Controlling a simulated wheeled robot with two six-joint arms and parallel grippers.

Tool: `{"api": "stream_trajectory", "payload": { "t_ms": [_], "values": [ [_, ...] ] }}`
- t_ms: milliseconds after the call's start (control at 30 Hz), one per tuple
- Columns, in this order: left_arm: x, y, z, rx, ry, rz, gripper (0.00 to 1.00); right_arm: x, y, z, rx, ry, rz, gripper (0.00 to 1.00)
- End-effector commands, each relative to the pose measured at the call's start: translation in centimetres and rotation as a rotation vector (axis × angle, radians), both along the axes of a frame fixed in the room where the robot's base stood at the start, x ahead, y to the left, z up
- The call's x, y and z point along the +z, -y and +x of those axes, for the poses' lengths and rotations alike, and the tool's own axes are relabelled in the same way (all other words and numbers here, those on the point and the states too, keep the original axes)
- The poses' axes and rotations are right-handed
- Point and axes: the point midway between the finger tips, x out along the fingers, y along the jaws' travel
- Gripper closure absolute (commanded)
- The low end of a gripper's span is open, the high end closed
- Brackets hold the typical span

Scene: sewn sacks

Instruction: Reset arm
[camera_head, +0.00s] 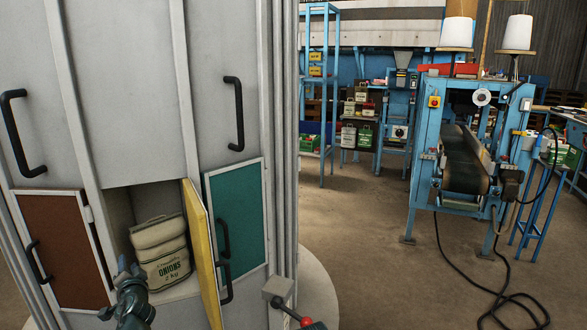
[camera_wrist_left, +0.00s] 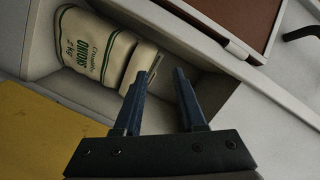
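My left gripper (camera_head: 124,266) is in front of the open compartment of the grey cabinet. In the left wrist view its two blue fingers (camera_wrist_left: 163,88) are spread apart with nothing between them. A cream sack printed "ONIONS" (camera_head: 165,262) stands in the compartment, and it also shows in the left wrist view (camera_wrist_left: 90,43). The sack appears apart from the fingers. The compartment's yellow door (camera_head: 201,254) stands open to the right of the sack. My right gripper does not show in either view.
Brown (camera_head: 62,247) and teal (camera_head: 237,215) doors flank the compartment, both shut. Black handles (camera_head: 234,113) stick out from the cabinet front. A blue sewing machine stand (camera_head: 424,170) is at the right, with a cable (camera_head: 497,290) on the floor. Floor between is clear.

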Motion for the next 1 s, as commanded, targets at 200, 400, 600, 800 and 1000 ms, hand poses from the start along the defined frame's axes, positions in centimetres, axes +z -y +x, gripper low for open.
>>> {"api": "stream_trajectory", "payload": {
  "t_ms": [200, 400, 600, 800, 1000],
  "values": [
    [-9.0, 7.1, -4.3, 0.212, -0.207, -0.45, 0.6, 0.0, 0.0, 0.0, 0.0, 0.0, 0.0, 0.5],
    [-16.1, 16.9, -10.0, 0.299, -0.525, -0.777, 0.6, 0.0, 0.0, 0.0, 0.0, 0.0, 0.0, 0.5],
    [-18.8, 24.4, -15.0, 0.31, -0.789, -0.951, 0.6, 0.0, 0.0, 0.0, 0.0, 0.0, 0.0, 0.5],
    [-18.2, 30.4, -19.3, 0.286, -1.006, -1.029, 0.6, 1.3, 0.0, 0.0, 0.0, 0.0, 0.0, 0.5],
    [-14.2, 34.7, -21.2, 0.226, -1.09, -0.918, 0.6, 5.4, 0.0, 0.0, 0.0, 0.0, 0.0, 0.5]
  ]
}}
